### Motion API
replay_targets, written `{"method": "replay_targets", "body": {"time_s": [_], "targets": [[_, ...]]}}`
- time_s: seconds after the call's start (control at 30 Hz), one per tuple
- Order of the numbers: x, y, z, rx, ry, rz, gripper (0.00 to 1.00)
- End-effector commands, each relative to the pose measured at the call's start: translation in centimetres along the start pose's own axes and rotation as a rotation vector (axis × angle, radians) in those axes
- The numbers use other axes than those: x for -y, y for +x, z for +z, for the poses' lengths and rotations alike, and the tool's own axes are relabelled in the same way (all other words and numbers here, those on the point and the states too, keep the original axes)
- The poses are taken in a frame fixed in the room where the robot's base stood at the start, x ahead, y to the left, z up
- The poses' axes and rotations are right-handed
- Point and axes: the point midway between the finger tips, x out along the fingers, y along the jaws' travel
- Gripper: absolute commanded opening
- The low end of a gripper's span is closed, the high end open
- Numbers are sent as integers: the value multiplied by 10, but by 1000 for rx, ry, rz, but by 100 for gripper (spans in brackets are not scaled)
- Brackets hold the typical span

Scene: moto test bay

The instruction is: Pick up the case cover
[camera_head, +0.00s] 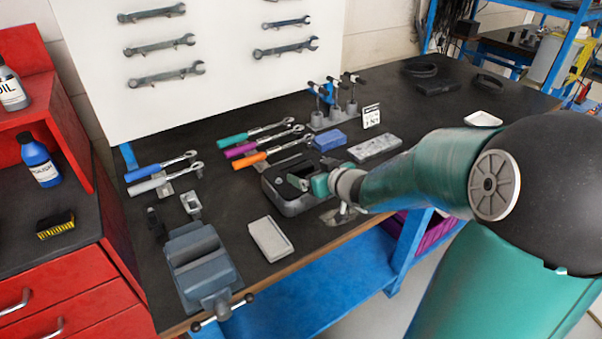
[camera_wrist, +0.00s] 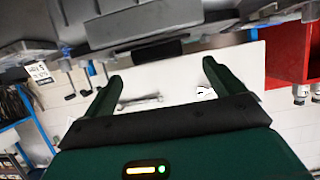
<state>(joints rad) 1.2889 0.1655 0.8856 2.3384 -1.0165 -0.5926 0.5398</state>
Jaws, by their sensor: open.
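My gripper (camera_head: 304,183) is at the dark grey case (camera_head: 290,207) on the black workbench, with its fingers over the case's opening. In the wrist view the two green fingers (camera_wrist: 161,72) are spread apart with nothing between them. A lighter grey flat part (camera_wrist: 145,22), which may be the case cover, lies across the top of that view, just beyond the fingertips. I cannot tell whether the fingers touch it. In the head view my gripper and arm hide part of the case and what is in it.
A grey vise (camera_head: 200,262) and a pale grey tray (camera_head: 269,239) stand left of the case. Ratchets with coloured handles (camera_head: 258,158) lie behind it. A blue block (camera_head: 330,139) and a grey slab (camera_head: 375,147) lie beyond. A red cabinet (camera_head: 75,275) stands at the left.

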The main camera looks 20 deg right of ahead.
Motion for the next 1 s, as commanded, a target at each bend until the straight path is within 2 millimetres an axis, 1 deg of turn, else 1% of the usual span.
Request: {"method": "replay_targets", "body": {"time_s": [0.4,0.5,0.7,0.73,0.77,0.8,0.97,1.0], "targets": [[-2,44,2,-1,1,-4,94],[-2,48,2,1,0,-2,94],[-2,49,2,1,-1,-1,94],[-2,49,2,1,-1,-1,92],[-2,49,2,0,-1,-1,86],[-2,49,2,0,-1,-1,78],[-2,49,2,0,-1,-1,46],[-2,49,2,0,-1,-1,39]]}}
